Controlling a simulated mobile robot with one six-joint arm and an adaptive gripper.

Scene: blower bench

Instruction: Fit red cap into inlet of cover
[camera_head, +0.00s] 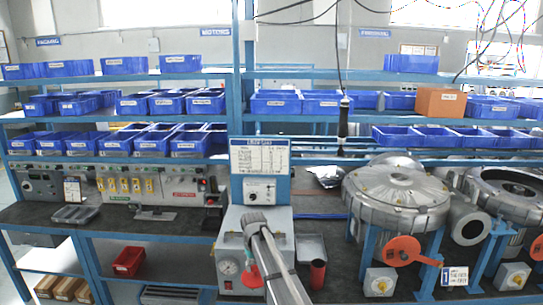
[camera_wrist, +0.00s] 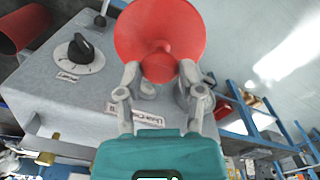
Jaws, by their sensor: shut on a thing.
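The red cap (camera_wrist: 160,28) fills the top middle of the wrist view, a wide flared disc with a round knob. My gripper (camera_wrist: 160,78) is shut on this knob. In the head view the held red cap (camera_head: 252,279) shows small in front of the grey test box, partly behind my arm. The silver round cover (camera_head: 397,185) sits on blue stands at the right. An open grey round port (camera_head: 470,226) shows between it and a second silver housing (camera_head: 512,195); I cannot tell which unit it belongs to. The held cap is well left of these, apart from them.
The grey test box (camera_head: 283,228) with a gauge stands close behind my gripper. A red cylinder (camera_head: 317,273) stands right of it. A black cable-hung tool (camera_head: 343,122) hangs above the bench.

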